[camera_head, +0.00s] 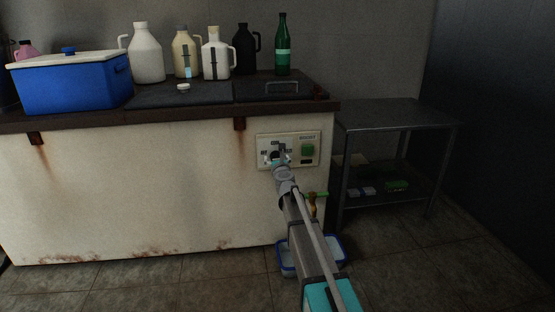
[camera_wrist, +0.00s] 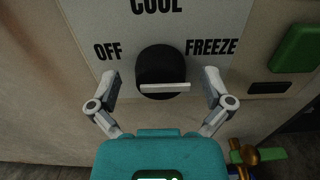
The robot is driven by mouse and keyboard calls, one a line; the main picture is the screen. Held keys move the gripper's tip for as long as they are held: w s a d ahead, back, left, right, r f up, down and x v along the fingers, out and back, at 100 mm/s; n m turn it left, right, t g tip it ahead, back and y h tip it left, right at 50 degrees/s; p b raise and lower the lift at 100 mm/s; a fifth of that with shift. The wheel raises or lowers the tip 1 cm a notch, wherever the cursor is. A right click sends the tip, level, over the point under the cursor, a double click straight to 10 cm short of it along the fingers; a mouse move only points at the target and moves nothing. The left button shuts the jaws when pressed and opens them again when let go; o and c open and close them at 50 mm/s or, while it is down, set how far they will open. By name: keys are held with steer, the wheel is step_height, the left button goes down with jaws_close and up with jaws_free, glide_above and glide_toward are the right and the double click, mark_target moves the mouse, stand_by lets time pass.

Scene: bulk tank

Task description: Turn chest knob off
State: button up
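The black chest knob (camera_wrist: 160,66) sits on a pale control plate (camera_wrist: 90,22) on the chest's front. The plate reads OFF to the knob's left, COOL above and FREEZE to the right. A white bar (camera_wrist: 166,88) lies nearly level across the knob's lower part and reaches its right edge. My gripper (camera_wrist: 160,88) is open, with one finger on each side of the knob and visible gaps on both sides. In the head view my gripper (camera_head: 280,161) is at the plate (camera_head: 311,138) and partly hides the knob.
A green button (camera_head: 308,150) is on the plate's right. A brass tap with a green handle (camera_head: 313,197) sticks out below, close to my arm. A blue-rimmed tub (camera_head: 284,262) is on the floor.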

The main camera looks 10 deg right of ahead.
steer(key=c, duration=1.1)
steer(key=shift+d, duration=0.15)
